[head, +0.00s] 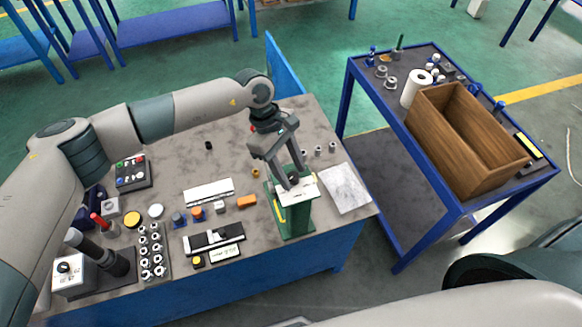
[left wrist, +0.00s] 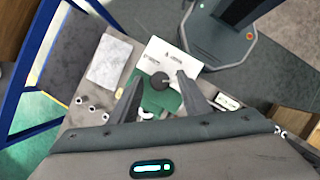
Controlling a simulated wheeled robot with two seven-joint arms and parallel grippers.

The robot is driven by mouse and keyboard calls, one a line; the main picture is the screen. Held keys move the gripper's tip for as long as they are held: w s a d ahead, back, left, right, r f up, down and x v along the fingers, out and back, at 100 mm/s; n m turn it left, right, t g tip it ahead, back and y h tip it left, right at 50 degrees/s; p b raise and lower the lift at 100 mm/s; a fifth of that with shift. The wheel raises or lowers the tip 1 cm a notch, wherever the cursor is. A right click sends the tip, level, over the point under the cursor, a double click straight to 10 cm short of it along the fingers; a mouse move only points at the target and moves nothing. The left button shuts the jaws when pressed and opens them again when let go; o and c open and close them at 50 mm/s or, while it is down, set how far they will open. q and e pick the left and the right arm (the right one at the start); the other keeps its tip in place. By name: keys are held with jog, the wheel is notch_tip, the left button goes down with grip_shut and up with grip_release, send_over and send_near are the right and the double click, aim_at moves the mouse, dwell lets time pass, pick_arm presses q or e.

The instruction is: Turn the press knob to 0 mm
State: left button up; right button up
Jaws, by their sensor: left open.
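The green press (head: 296,222) stands at the front right of the workbench, with a white plate (head: 303,191) on top. In the left wrist view the white plate (left wrist: 172,55) carries small dark marks too small to read. A dark round knob (left wrist: 160,82) sits at the edge of this plate, over the green body. My left gripper (head: 291,184) is open above the press. In the left wrist view its fingers (left wrist: 159,77) stand on either side of the knob; I cannot tell whether they touch it. In the head view the gripper hides the knob. My right gripper is out of view.
The workbench (head: 225,140) holds a button box (head: 132,172), a rack of several small parts (head: 152,252), an orange block (head: 246,202) and a pale slab (head: 344,188) beside the press. A blue cart (head: 365,105) with a wooden crate (head: 440,150) stands to the right.

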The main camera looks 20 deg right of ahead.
pick_arm(q)
jog(key=c, duration=1)
jog(key=shift+c, duration=0.2)
